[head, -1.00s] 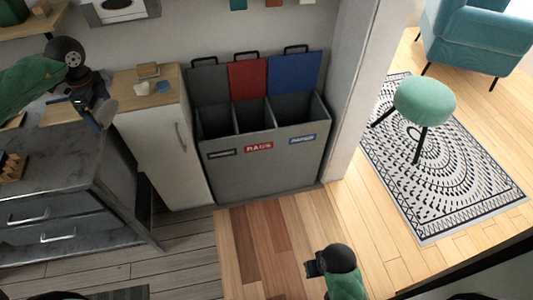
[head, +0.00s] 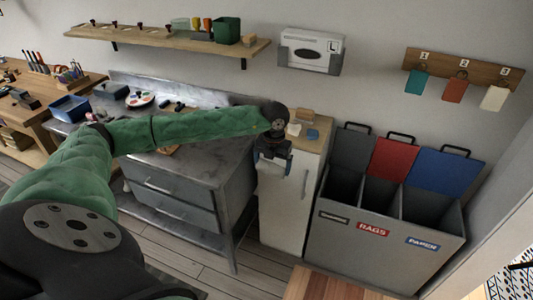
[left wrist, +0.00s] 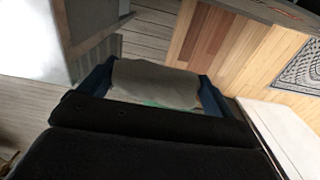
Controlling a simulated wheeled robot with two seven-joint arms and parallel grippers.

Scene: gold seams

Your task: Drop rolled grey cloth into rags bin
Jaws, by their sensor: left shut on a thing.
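The rags bin (head: 373,230) is the middle compartment of a grey three-part bin unit in the head view. Its red lid (head: 393,158) stands open, and its front label reads RAGS. My left gripper (head: 274,166) is in front of the white cabinet, to the left of the bin unit and apart from it. In the left wrist view, the grey cloth (left wrist: 155,84) sits between the two blue fingers of this gripper, which is shut on it. The cloth is hard to make out in the head view. My right gripper is out of view.
The white cabinet (head: 285,205) stands left of the bins, with small items on top. A grey drawer unit (head: 180,197) is further left. The paper compartment (head: 422,244) with a blue lid (head: 440,172) is on the right. A wall rack (head: 463,72) hangs above.

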